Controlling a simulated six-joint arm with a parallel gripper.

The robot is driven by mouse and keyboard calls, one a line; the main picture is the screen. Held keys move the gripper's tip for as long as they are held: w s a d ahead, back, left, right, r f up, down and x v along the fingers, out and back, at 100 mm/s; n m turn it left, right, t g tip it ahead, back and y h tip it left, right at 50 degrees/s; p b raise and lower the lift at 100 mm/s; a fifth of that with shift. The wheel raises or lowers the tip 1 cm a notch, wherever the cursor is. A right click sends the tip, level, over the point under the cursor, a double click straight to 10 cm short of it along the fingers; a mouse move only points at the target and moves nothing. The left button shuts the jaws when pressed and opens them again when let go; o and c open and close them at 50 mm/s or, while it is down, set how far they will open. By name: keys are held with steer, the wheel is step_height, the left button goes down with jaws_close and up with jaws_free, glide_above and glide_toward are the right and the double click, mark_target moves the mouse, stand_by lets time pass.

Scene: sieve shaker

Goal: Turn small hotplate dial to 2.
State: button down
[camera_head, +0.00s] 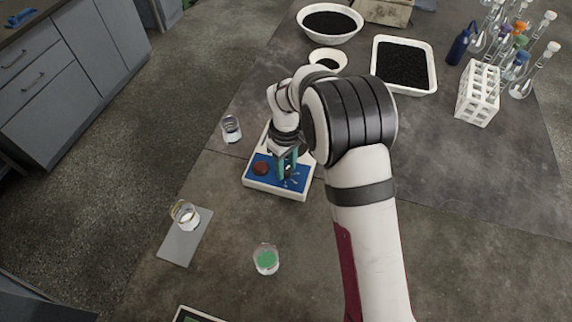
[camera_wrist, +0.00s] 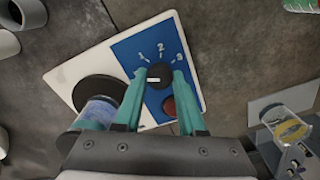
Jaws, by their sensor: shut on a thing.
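The small hotplate has a white body with a blue panel (camera_wrist: 133,48) and a black round plate (camera_wrist: 85,88). Its black dial (camera_wrist: 158,74) sits on the panel below the printed marks 1, 2 and 3. A short white mark lies roughly level across the dial's left part, not toward the 2; its exact setting is hard to read. My gripper (camera_wrist: 158,80) has one teal finger on each side of the dial and is shut on it. In the head view my gripper (camera_head: 286,172) is over the blue panel (camera_head: 271,184), and the fingers partly hide the dial.
A red-brown knob (camera_head: 262,168) is beside the dial. A small beaker (camera_head: 232,128) stands close to the hotplate's left. Another beaker (camera_head: 185,213) stands on a grey mat (camera_head: 178,248), and a green-filled one (camera_head: 266,259) is nearer. Black-filled bowls and flasks are at the back.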

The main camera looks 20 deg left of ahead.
steer(key=m, duration=0.9)
steer(key=shift+m, duration=0.3)
steer(key=m, duration=0.4)
steer(key=shift+m, duration=0.3)
steer(key=m, duration=0.4)
steer(key=shift+r, duration=0.1)
steer(key=shift+m, duration=0.4)
steer(key=c, duration=0.5)
jaws_free()
